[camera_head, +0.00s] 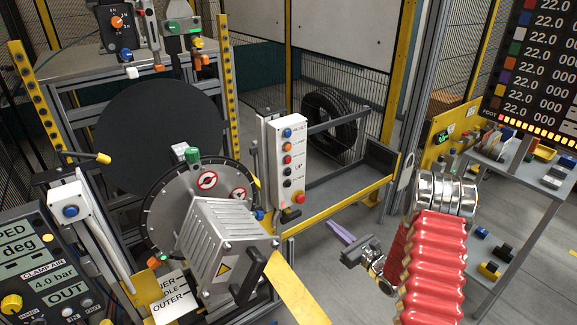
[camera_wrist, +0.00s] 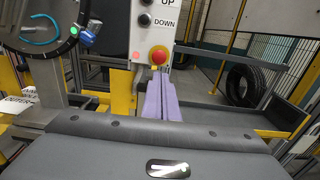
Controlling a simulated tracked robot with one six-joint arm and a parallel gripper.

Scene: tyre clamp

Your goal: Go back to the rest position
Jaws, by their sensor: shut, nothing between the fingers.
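My gripper (camera_head: 338,230) has slim purple fingers and hangs in the lower middle of the head view, at the end of my red-sleeved arm. In the wrist view the purple fingers (camera_wrist: 160,98) lie together, side by side, with nothing between them. In that view they point toward the white button panel (camera_wrist: 158,30), just below its red stop button (camera_wrist: 158,55). In the head view the gripper is right of and below the same panel (camera_head: 288,160), apart from it. I cannot tell the exact depth between them.
A tyre (camera_head: 330,122) stands in the bay behind a yellow-edged frame (camera_head: 345,205). The clamp machine's round dial plate (camera_head: 165,215) and grey vented box (camera_head: 222,240) are at left. A grey side table (camera_head: 525,190) with small parts is at right. Floor shows between.

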